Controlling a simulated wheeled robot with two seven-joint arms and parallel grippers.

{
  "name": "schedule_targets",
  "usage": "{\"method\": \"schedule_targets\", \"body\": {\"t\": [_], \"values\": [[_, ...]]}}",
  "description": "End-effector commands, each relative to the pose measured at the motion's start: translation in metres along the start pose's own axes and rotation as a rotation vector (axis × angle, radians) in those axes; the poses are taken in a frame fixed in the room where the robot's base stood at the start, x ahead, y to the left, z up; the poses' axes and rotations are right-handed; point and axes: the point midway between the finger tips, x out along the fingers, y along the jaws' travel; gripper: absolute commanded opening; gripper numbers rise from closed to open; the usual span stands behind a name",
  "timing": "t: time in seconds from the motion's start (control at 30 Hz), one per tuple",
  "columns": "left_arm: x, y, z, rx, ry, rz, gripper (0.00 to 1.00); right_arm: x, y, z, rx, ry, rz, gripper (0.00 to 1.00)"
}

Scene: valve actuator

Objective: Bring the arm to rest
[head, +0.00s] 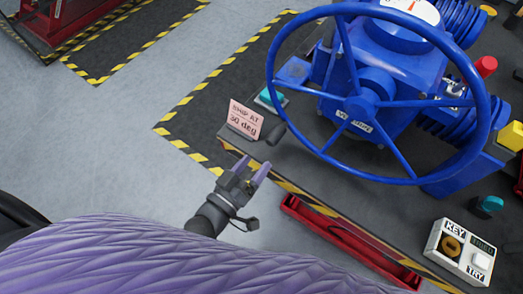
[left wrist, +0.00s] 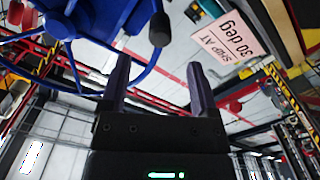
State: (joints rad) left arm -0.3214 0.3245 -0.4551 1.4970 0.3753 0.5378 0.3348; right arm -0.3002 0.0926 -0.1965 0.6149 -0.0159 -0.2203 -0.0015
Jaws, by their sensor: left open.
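My left gripper (head: 249,170) is open and empty, held over the floor in front of the bench edge, left of and below the blue handwheel (head: 483,75). Its two purple fingers also show apart in the left wrist view (left wrist: 158,80), with nothing between them. The handwheel's dark handle knob (head: 275,134) stands just beyond the fingertips, apart from them; it also shows in the left wrist view (left wrist: 160,29). The blue valve actuator (head: 390,70) stands behind the wheel. My right gripper is not in view.
A pink sign (head: 244,118) reading "SHIP AT 30 deg" stands near my left gripper. A white box (head: 461,252) marked "KEY" and "TRY" is at the lower right. A red tray (head: 340,235) runs along the bench's front.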

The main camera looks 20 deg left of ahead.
Motion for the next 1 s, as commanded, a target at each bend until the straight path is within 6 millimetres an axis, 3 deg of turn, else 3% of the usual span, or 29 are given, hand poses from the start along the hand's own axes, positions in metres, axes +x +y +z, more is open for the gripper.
{"method": "schedule_targets", "body": {"t": [0.4,0.47,0.53,0.63,0.7,0.8,0.9,1.0], "values": [[-0.001,-0.003,0.004,0.006,-0.011,-0.008,0.78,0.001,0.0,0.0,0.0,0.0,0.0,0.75],[-0.005,-0.016,0.02,0.036,-0.065,-0.045,0.78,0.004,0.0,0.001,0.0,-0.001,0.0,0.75],[-0.019,-0.045,0.059,0.107,-0.206,-0.131,0.78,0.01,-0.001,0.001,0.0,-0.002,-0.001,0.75],[-0.067,-0.098,0.134,0.228,-0.517,-0.29,0.78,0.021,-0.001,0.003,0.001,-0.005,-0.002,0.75],[-0.115,-0.126,0.181,0.291,-0.753,-0.382,0.78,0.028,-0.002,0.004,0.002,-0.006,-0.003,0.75],[-0.188,-0.146,0.229,0.342,-1.064,-0.467,0.78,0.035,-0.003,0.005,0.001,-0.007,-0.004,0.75],[-0.245,-0.149,0.255,0.357,-1.294,-0.505,0.78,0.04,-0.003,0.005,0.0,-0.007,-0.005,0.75],[-0.276,-0.146,0.265,0.359,-1.418,-0.515,0.78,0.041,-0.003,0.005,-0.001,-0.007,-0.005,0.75]]}}
